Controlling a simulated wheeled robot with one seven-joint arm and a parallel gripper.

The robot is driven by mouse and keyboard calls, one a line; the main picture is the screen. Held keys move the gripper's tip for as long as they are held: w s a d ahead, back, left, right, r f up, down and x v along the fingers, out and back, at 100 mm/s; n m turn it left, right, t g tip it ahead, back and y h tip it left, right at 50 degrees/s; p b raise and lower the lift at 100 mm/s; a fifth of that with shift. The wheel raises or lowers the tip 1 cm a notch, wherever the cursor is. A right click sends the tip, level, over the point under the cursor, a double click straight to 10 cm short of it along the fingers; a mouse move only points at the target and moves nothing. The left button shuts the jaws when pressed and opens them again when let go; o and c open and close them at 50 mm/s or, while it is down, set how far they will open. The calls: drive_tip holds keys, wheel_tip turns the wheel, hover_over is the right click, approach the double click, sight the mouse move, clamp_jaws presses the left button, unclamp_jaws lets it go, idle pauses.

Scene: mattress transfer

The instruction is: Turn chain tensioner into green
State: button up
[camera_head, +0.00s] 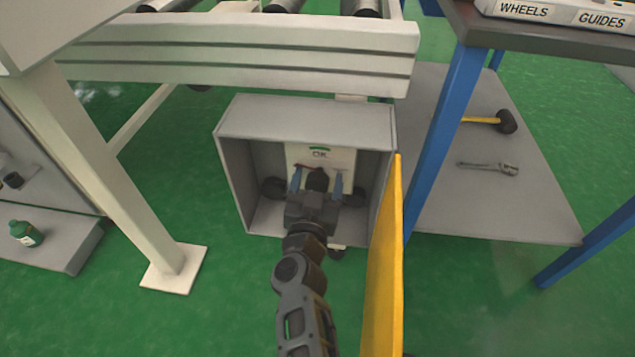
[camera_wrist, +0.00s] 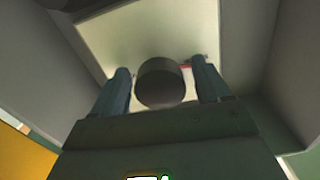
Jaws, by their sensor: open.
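The chain tensioner sits inside an open grey box (camera_head: 305,118) under the conveyor. Its pale panel (camera_head: 340,158) carries a green arc mark and the letters OK. A dark round knob (camera_wrist: 160,84) stands out from the panel in the wrist view. My gripper (camera_head: 316,183) is inside the box, in front of the panel. In the wrist view my gripper (camera_wrist: 162,88) has its two fingers apart, one on each side of the knob. I cannot tell whether either finger touches it. Much of the panel's lower part is hidden behind my gripper in the head view.
A yellow door (camera_head: 384,265) stands open at the box's right side. The white conveyor frame (camera_head: 240,60) runs above, with a white leg (camera_head: 125,180) at left. A blue-legged table (camera_head: 430,150) with a hammer (camera_head: 505,122) and wrench (camera_head: 487,167) on its lower shelf stands at right.

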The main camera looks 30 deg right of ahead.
drive_tip(key=c, duration=1)
drive_tip(key=shift+c, duration=0.2)
drive_tip(key=shift+m, duration=0.3)
drive_tip(key=m, duration=0.3)
drive_tip(key=shift+p, duration=0.4)
drive_tip(key=m, duration=0.7)
drive_tip(key=shift+m, duration=0.3)
drive_tip(key=shift+m+b, duration=0.5)
drive_tip(key=shift+m, duration=1.3)
